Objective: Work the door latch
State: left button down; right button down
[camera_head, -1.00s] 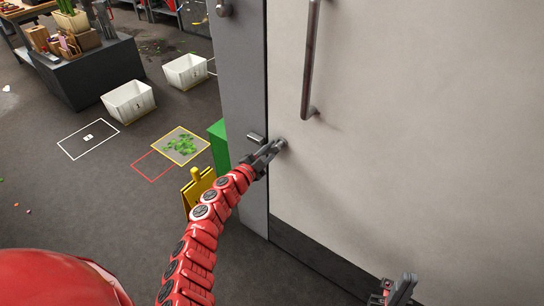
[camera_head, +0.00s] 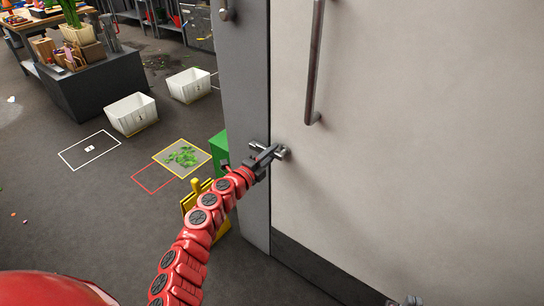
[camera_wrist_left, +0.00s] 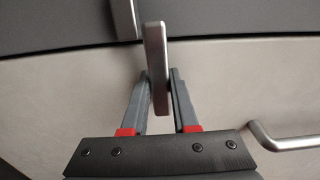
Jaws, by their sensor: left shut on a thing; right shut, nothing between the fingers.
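The pale door (camera_head: 430,130) fills the right of the head view and appears flush with its grey frame (camera_head: 244,110). A small metal latch lever (camera_head: 284,153) sits at its left edge, below the long pull handle (camera_head: 314,65). My left gripper (camera_head: 268,156) is at the latch. In the left wrist view, its two fingers (camera_wrist_left: 160,88) are shut around the lever (camera_wrist_left: 154,50), one on each side. The fingers hide part of the latch in the head view. Only a sliver of my right gripper (camera_head: 409,301) shows at the bottom edge, empty and away from the latch.
The pull handle also shows in the left wrist view (camera_wrist_left: 288,143). Beside the frame stand a green box (camera_head: 219,153) and a yellow floor sign (camera_head: 196,196). White bins (camera_head: 132,115) and a dark counter (camera_head: 92,75) are farther left. Some floor between is clear.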

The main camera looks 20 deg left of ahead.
dwell(0.4)
pick_arm(q)
jog(key=c, duration=0.7)
grip_release()
jog(key=shift+a, duration=0.1)
jog(key=v, duration=1.7)
jog(key=shift+s, duration=0.2)
jog(key=shift+r, duration=0.1)
